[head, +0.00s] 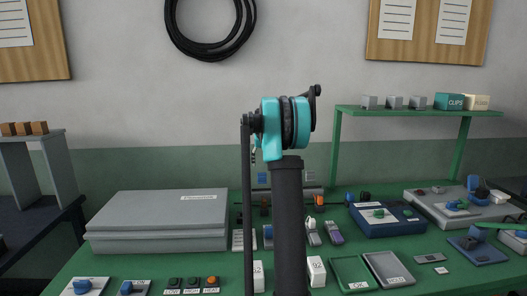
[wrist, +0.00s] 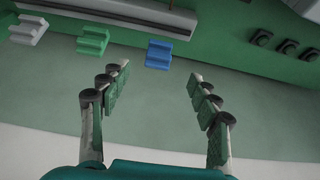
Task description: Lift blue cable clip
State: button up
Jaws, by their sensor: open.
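The blue cable clip (wrist: 159,54) shows in the wrist view as a small notched block near the top middle, beside a pale rail. My gripper (wrist: 158,74) is open, with its two green-padded fingers wide apart and nothing between them. The clip appears just beyond the fingertips, roughly centred in the gap and apart from both. A green clip (wrist: 93,40) and a pale grey clip (wrist: 28,29) sit in a row to its left. In the head view my own arm stands in the middle, and I cannot make out my gripper or surely identify the clip there.
The pale rail (wrist: 135,12) runs behind the clips. Several dark round parts (wrist: 287,46) sit to the right. In the head view, a large grey case (head: 160,220) stands left, a blue box (head: 385,221) right, and a green shelf (head: 420,111) behind. Small parts crowd the green bench.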

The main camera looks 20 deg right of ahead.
jog(key=v, duration=0.7)
dwell(0.4)
